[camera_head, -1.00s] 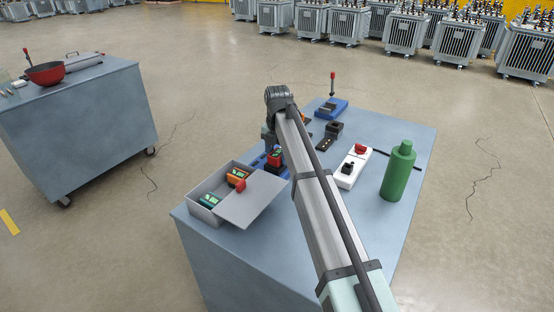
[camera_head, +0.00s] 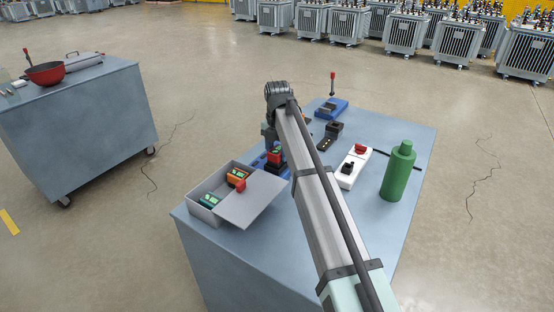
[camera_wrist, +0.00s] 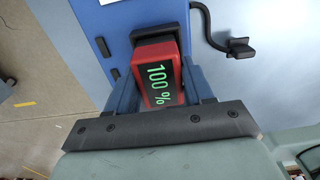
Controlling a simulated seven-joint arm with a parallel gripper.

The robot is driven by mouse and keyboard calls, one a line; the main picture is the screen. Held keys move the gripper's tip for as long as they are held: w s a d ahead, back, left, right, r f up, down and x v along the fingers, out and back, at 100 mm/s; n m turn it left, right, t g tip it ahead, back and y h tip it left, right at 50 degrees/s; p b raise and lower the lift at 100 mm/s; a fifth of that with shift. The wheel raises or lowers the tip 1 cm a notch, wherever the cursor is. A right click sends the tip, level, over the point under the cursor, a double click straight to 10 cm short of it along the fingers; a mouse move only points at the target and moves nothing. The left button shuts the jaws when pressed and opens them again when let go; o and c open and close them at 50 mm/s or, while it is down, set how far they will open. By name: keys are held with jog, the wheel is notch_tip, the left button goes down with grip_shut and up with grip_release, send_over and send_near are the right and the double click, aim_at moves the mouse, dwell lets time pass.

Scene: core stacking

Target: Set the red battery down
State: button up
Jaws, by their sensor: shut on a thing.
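The red battery (camera_wrist: 157,72) has a dark face reading 100 % in green. In the wrist view it sits between the two blue fingers of my gripper (camera_wrist: 160,82), which is shut on it. Its far end meets a black block (camera_wrist: 160,35); I cannot tell whether it is seated in it or only in front of it. In the head view the red battery (camera_head: 275,156) is upright over a black base (camera_head: 275,168), just right of the grey box. My arm hides part of the gripper there.
The open grey box (camera_head: 212,214) holds an orange battery (camera_head: 237,178) and a green one (camera_head: 210,201). A black cable end (camera_wrist: 238,48) lies nearby.

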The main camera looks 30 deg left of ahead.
aim_at(277, 149)
jog(key=shift+r, duration=2.9)
